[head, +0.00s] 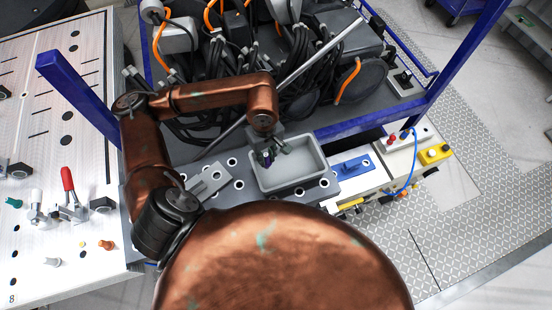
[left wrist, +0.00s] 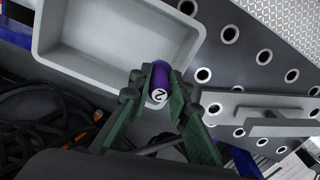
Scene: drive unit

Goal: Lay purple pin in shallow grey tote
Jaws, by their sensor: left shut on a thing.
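The purple pin (left wrist: 160,78) shows in the left wrist view between the fingers of my left gripper (left wrist: 158,92); its pale end carries a dark mark. My left gripper is shut on the pin. In the head view my left gripper (head: 270,157) is over the left part of the shallow grey tote (head: 312,160), and the pin is small and mostly hidden there. The tote also shows in the left wrist view (left wrist: 98,68), just beyond the fingers. I cannot tell whether the pin touches the tote. My right gripper is not in view.
A dark plate with round holes (head: 222,196) lies under the tote, with a grey bracket (head: 208,180) to its left. A blue part (head: 350,166) is to its right. Black cables (head: 300,80) and a blue frame bar (head: 375,122) stand behind.

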